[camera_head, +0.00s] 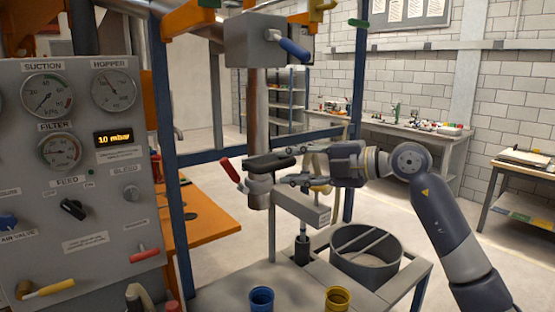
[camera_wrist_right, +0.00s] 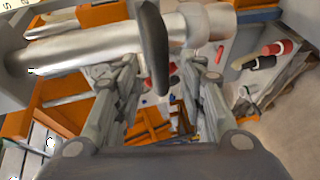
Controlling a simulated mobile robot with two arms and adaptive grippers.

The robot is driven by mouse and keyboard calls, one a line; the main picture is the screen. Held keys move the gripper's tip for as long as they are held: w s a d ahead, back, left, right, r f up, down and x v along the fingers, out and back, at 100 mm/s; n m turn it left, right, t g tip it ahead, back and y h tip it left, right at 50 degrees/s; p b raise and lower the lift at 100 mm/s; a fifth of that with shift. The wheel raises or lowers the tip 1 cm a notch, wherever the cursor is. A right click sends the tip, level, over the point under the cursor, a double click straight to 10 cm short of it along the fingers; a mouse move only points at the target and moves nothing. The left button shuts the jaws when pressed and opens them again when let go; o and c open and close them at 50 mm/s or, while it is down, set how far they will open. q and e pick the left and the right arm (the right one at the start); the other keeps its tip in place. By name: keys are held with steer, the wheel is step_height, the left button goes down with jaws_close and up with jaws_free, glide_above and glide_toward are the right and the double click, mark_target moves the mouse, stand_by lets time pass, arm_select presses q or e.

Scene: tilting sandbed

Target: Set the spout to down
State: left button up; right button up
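A metal pipe (camera_head: 258,110) hangs down from a grey box. At its lower end are a collar (camera_head: 259,187), a red-handled lever (camera_head: 230,170) and a black bar (camera_head: 268,164). A grey rectangular arm (camera_head: 300,207) slopes down to the right below them; I cannot tell for sure which part is the spout. My right gripper (camera_head: 284,166) comes in from the right with its fingers apart beside the pipe. In the right wrist view the black bar (camera_wrist_right: 152,42) crosses in front of the pipe (camera_wrist_right: 95,45), its end between the open fingers (camera_wrist_right: 168,75). Contact is unclear. My left gripper is not in view.
A gauge panel (camera_head: 75,205) stands close on the left. A blue frame post (camera_head: 168,150) is beside it. Below are a round metal bin (camera_head: 334,262), a blue cup (camera_head: 261,298) and a yellow cup (camera_head: 338,298). A workbench (camera_head: 400,130) stands farther back, with clear floor before it.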

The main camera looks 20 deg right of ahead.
mark_target(282, 166)
steer(key=shift+p+x, duration=0.55)
steer(key=shift+x, duration=1.7)
steer(key=shift+c, duration=0.6)
jaws_close()
